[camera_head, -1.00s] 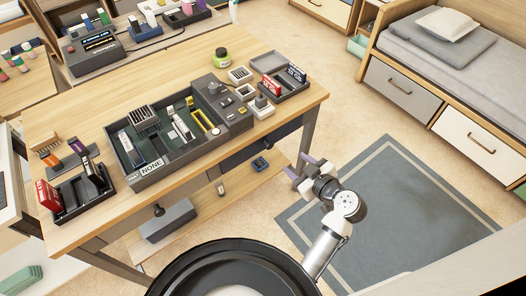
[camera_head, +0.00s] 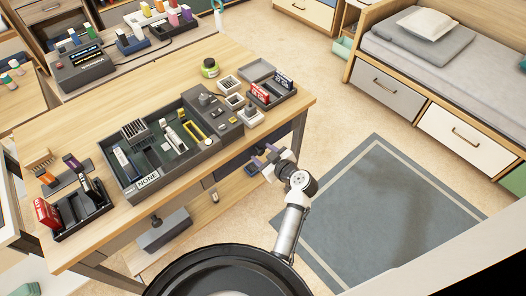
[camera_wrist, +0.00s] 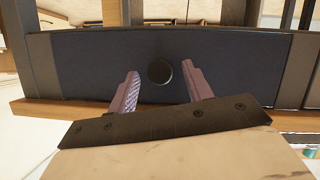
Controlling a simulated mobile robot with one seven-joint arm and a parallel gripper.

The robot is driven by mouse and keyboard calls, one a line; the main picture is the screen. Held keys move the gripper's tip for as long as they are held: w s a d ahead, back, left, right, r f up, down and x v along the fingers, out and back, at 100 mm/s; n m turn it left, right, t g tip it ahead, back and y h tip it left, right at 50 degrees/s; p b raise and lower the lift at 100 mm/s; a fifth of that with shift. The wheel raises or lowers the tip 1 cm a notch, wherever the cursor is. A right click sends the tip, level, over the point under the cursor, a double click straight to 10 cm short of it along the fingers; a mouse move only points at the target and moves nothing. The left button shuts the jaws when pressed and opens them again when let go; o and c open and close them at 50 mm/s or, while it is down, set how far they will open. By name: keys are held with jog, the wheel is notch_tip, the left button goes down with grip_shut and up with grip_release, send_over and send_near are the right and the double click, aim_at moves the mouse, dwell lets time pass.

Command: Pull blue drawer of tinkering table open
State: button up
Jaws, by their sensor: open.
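The tinkering table (camera_head: 85,130) is a wooden workbench at left and centre of the head view. Its blue drawer (camera_wrist: 85,65) fills much of the wrist view as a flat, dark navy front. It looks shut. Its round black knob (camera_wrist: 160,72) is near the middle of that front. My gripper (camera_head: 262,160) is beside the table's right front in the head view, hiding part of the drawer. In the wrist view my gripper (camera_wrist: 161,84) is open, with one purple finger on each side of the knob. A gap shows between each finger and the knob.
A grey organiser tray (camera_head: 165,185) and small boxes stand on the tabletop. A table leg (camera_head: 299,135) rises close to my gripper. A grey box (camera_head: 165,231) sits on the lower shelf. A blue-grey rug (camera_head: 385,205) lies on open floor to the right.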

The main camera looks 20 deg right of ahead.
jog(key=shift+w+a+f, duration=0.1)
jog(key=shift+w+f, duration=0.05)
jog(key=shift+w, duration=0.2)
jog(key=shift+c, duration=0.4)
grip_shut()
jog(key=shift+s, duration=0.15)
